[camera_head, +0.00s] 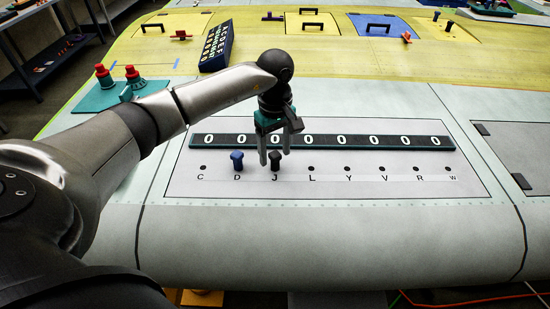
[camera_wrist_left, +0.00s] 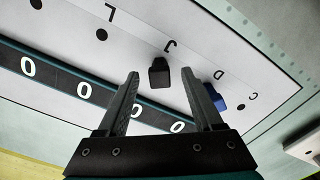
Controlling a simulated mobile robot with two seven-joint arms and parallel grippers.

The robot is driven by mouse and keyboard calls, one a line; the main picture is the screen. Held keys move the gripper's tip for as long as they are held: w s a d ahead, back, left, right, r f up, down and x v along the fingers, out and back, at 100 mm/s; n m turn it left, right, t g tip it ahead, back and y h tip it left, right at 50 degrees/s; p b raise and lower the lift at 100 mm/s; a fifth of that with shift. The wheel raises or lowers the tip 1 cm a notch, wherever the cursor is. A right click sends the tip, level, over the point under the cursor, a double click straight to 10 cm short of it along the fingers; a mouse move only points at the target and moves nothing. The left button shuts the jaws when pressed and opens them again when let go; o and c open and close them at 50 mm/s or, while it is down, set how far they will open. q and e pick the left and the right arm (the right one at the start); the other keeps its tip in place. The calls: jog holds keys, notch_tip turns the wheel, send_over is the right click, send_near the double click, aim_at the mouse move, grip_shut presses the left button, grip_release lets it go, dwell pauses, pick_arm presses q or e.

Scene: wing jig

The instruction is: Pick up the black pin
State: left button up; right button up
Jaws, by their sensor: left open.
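The black pin (camera_head: 275,160) stands upright on the light panel at the hole marked J. In the left wrist view the black pin (camera_wrist_left: 159,73) shows ahead of the fingertips, between their lines. A blue pin (camera_head: 237,160) stands just to its left at D; it also shows in the wrist view (camera_wrist_left: 216,101), partly behind a finger. My left gripper (camera_head: 274,159) is open and empty, pointing down at the black pin, with its fingers appearing on either side of it in the head view. Whether a finger touches the pin I cannot tell. My right gripper is not in view.
A dark strip (camera_head: 322,141) with white zeros runs behind the row of lettered holes. A teal block with red-topped parts (camera_head: 104,75) stands at the left. A dark box (camera_head: 216,46) with coloured marks lies farther back. The panel's right side is clear.

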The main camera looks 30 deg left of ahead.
pick_arm(q)
jog(key=shift+f, duration=1.1)
grip_shut()
